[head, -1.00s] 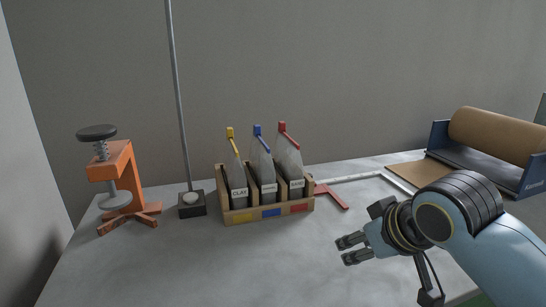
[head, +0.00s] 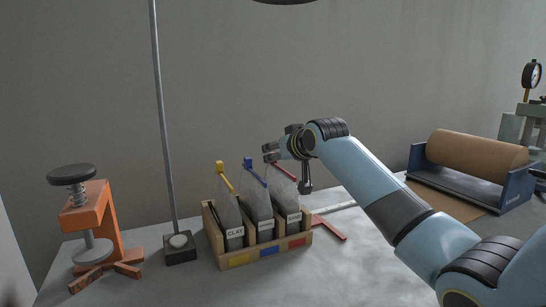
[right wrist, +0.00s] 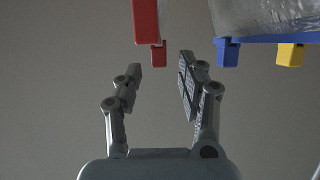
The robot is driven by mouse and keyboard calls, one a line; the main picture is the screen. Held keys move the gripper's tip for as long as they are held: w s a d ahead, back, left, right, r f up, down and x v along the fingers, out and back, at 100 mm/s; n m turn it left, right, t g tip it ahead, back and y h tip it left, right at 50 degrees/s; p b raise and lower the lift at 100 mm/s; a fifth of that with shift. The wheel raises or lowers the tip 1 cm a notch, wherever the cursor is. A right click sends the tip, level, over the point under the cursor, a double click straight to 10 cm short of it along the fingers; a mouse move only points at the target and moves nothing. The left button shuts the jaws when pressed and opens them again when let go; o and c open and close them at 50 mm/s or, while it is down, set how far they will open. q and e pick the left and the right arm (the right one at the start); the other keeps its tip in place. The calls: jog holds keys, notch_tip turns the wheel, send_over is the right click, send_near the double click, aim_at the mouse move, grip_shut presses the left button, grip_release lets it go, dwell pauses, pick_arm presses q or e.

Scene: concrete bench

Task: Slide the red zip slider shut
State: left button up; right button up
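A wooden holder (head: 217,253) holds three clear bags with yellow (head: 220,166), blue (head: 248,163) and red zips on their slanted top edges. The red zip strip (head: 284,171) belongs to the rightmost bag (head: 284,190). Its upper end and slider are hidden behind my right gripper (head: 269,153) in the head view. In the right wrist view the red slider (right wrist: 158,56) hangs from the red strip, between the tips of my open right gripper (right wrist: 158,75) in the picture. I see no contact. The left gripper is not in view.
An orange clamp stand (head: 96,215) and a pole on a dark base (head: 180,249) stand left of the holder. A red bracket (head: 328,228) lies right of it. A brown paper roll (head: 475,158) in a blue stand is at the right. The bench front is clear.

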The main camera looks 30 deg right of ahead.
jog(key=shift+x, duration=1.35)
jog(key=shift+d, duration=0.1)
grip_shut()
jog(key=shift+s, duration=0.1)
